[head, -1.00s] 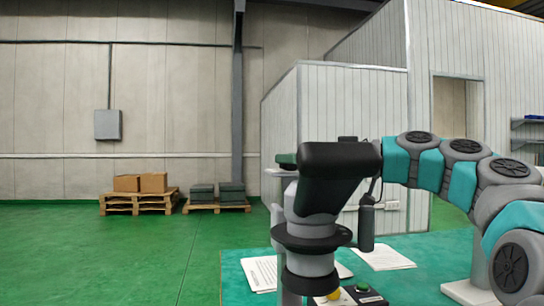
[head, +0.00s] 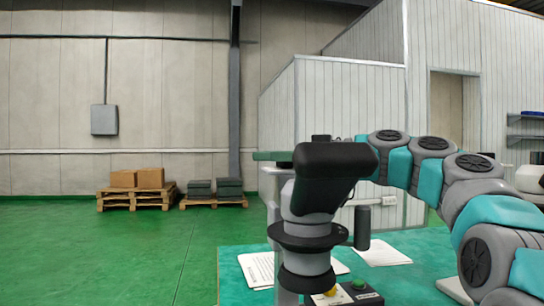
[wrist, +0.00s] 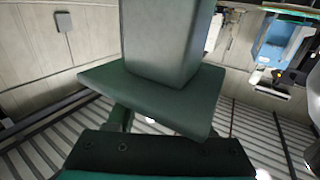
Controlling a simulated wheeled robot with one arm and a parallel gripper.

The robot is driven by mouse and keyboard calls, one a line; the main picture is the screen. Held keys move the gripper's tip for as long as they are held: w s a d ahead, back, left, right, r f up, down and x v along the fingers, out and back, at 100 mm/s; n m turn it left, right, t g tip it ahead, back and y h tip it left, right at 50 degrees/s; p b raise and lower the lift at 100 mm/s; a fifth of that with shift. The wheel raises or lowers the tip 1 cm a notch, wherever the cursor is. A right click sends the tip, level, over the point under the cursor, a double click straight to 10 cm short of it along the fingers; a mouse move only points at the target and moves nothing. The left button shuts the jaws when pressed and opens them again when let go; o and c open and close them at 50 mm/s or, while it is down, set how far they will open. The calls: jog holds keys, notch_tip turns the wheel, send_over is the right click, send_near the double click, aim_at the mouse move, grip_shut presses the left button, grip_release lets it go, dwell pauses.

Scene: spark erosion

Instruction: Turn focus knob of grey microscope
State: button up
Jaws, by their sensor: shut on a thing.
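The grey microscope (head: 308,200) stands upright in the middle foreground of the head view. It has a slanted black head, a grey body and a black ring (head: 308,238) around its lower part. My arm reaches in from the right behind the microscope's head. The dark green end of my gripper (head: 271,156) shows just left of that head. In the wrist view my gripper (wrist: 165,45) fills the middle as dark green blocks. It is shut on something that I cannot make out. The microscope's focus knob cannot be told apart, and the contact point is hidden.
The teal table (head: 410,280) carries papers (head: 383,253) and a small button box (head: 350,297) at the microscope's foot. A white panelled booth (head: 345,125) stands behind. Pallets with boxes (head: 137,188) are at the far left wall. The green floor (head: 110,255) at left is clear.

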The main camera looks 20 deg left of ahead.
grip_shut()
jog(key=shift+f+m+t+b, duration=0.35)
jog(key=shift+t+b, duration=0.15)
jog(key=shift+b, duration=0.6)
jog(key=shift+w+m+t+b, duration=0.1)
jog(key=shift+m+t+b, duration=0.25)
jog(key=shift+b, duration=0.35)
jog(key=shift+w+m+t+b, duration=0.15)
jog(key=shift+m+t+b, duration=0.45)
jog(key=shift+t+b, duration=0.55)
jog(key=shift+w+r+m+t+h+b, duration=0.2)
jog(key=shift+m+t, duration=0.1)
jog(key=shift+t, duration=0.15)
jog(key=shift+w+r+m+t+h+b, duration=0.1)
jog(key=shift+m+t+h+b, duration=0.15)
jog(key=shift+t, duration=0.2)
jog(key=o, duration=0.8)
grip_release()
jog(key=shift+d, duration=0.1)
